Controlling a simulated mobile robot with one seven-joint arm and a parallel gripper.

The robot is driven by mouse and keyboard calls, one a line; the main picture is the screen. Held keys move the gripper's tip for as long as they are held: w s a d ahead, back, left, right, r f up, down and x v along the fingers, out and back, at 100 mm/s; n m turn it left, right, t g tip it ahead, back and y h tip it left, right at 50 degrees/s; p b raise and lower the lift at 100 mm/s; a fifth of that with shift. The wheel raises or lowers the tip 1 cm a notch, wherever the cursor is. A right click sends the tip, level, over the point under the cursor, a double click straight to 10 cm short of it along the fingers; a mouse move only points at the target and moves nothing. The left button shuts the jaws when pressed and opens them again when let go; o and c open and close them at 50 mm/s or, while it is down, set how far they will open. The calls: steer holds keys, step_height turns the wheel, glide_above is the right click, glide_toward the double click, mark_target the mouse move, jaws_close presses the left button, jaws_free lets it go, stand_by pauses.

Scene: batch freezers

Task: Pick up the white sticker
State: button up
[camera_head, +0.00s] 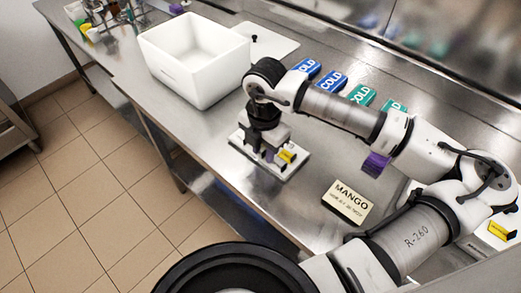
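No white sticker can be made out clearly in the head view. My gripper (267,157) points down, with its fingertips close over a small white board (270,171) on the steel counter. A yellow block (287,156) stands on that board, just right of the fingers. The fingers and wrist hide part of the board, so I cannot tell what lies between them or whether they hold anything. A cream sign reading MANGO (348,201) lies to the right of the board.
A white open bin (194,60) stands at the back left, beside a white lid-like panel (266,44). Blue and green COLD packs (330,81) line the back of the counter (218,176). A purple block (376,164) shows below my arm. Another yellow block (502,230) is at right.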

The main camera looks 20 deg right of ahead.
jaws_close()
steer(key=shift+r, duration=0.15)
step_height(320, 180, up, 20)
steer(key=f+b, duration=0.1)
steer(key=b, duration=0.3)
step_height(320, 180, up, 7)
steer(key=p, duration=0.4)
glide_above(263, 152)
steer(key=shift+f, duration=0.1)
stand_by(1.2)
steer(key=shift+d, duration=0.15)
